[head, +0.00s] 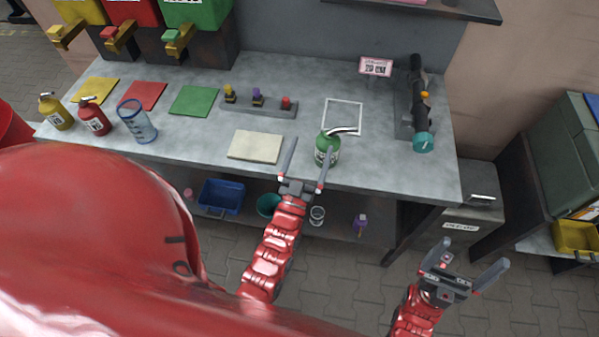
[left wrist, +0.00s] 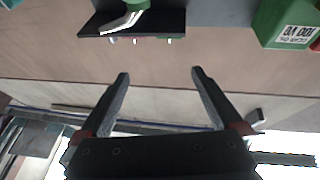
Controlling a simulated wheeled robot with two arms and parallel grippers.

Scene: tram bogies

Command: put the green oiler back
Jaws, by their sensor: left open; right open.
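The green oiler (head: 331,157) stands upright on the grey bench near its front edge, its silver spout pointing right. Its spout also shows, upside down, at the top of the left wrist view (left wrist: 124,21). A white square outline (head: 344,103) is marked on the bench just behind the oiler. My left gripper (head: 311,145) is open and empty at the bench's front edge; its right finger overlaps the oiler in the head view, and I cannot tell whether they touch. My right gripper (head: 470,256) is open and empty, low in front of the bench, to the right.
A cream pad (head: 256,146) lies left of the oiler. Yellow (head: 57,113) and red (head: 94,118) oilers and a clear beaker (head: 137,122) stand further left. A small pink sign (head: 376,66) stands behind the outline.

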